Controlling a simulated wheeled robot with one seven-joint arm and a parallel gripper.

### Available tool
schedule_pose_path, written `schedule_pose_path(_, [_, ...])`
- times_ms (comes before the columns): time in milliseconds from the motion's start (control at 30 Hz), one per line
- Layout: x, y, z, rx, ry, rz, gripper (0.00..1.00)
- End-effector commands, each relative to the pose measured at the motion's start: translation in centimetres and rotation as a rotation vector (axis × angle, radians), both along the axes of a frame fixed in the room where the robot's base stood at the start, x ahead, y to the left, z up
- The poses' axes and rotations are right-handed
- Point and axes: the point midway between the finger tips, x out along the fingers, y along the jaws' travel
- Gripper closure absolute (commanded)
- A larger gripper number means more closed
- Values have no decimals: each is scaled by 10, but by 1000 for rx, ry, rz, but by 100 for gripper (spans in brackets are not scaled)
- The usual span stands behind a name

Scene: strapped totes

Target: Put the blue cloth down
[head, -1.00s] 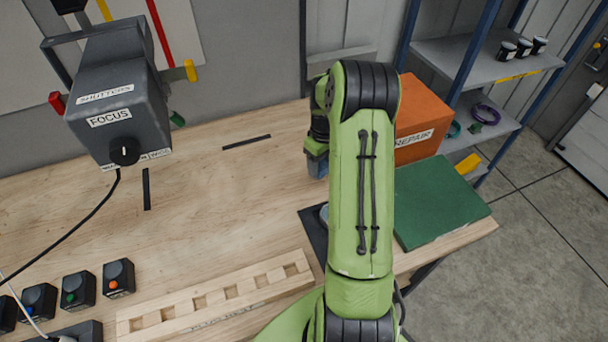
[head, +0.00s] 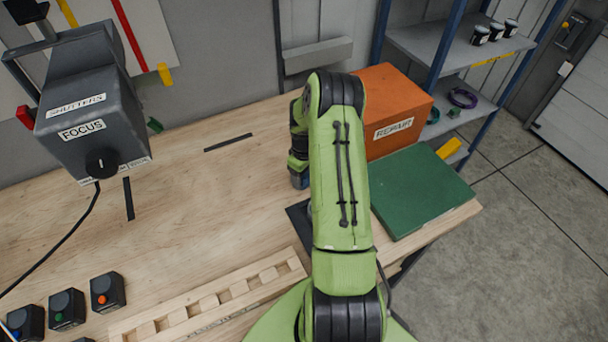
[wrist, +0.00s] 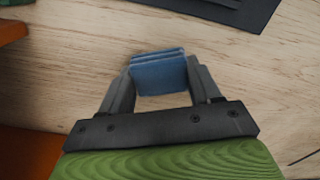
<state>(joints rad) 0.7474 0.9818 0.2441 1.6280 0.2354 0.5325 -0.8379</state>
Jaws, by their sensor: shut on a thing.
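My gripper (wrist: 160,85) is shut on the folded blue cloth (wrist: 158,72), which sits between its two fingers in the wrist view. Bare wood of the workbench (wrist: 80,70) shows beneath and around the cloth; I cannot tell whether the cloth touches it. My arm hides most of the gripper there.
The orange REPAIR box (head: 390,105) and a green mat (head: 420,190) lie to the right. A dark mat (head: 298,218) is partly behind my arm. A slotted wooden rack (head: 210,300) is at the front. The bench's left-middle (head: 190,205) is clear. A grey FOCUS device (head: 90,110) stands left.

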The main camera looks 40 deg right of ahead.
Motion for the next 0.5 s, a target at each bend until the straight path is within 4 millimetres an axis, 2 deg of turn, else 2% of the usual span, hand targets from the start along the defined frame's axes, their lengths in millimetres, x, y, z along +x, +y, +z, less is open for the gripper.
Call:
schedule_pose_path(133, [0, 0, -5, 0, 0, 1, 62])
schedule_pose_path(167, [0, 0, -4, 1, 1, 1, 33])
schedule_pose_path(300, [0, 0, -4, 1, 1, 0, 12])
schedule_pose_path(500, [0, 0, -3, 1, 1, 0, 12])
